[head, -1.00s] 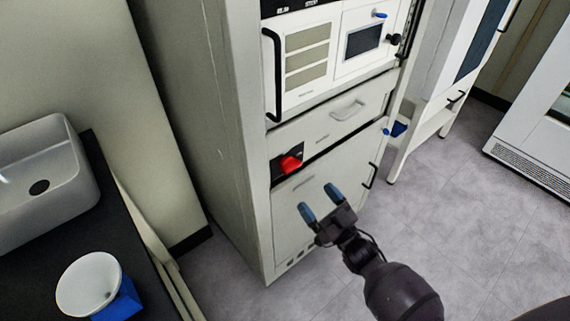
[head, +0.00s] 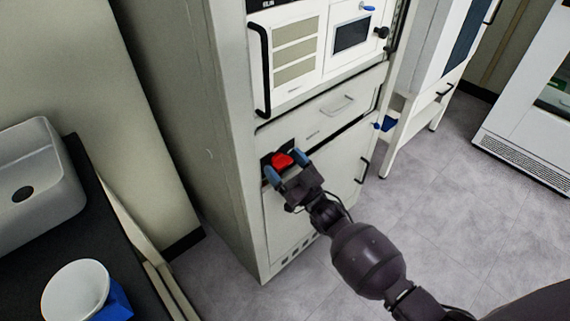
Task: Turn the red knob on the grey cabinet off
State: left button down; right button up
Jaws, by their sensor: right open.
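The red knob (head: 283,159) sits on a dark plate on the front of the grey cabinet (head: 310,205), below the drawer. My right gripper (head: 285,166) is at the knob, with its two blue fingertips open, one on each side of it. The near finger and the gripper body hide the lower part of the knob and most of its plate. I cannot tell whether the fingers touch the knob. My left gripper is not in view.
A drawer handle (head: 337,105) and a black vertical handle (head: 261,70) stick out above the knob. Grey floor is open at right.

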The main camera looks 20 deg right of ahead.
jog(key=c, duration=0.9)
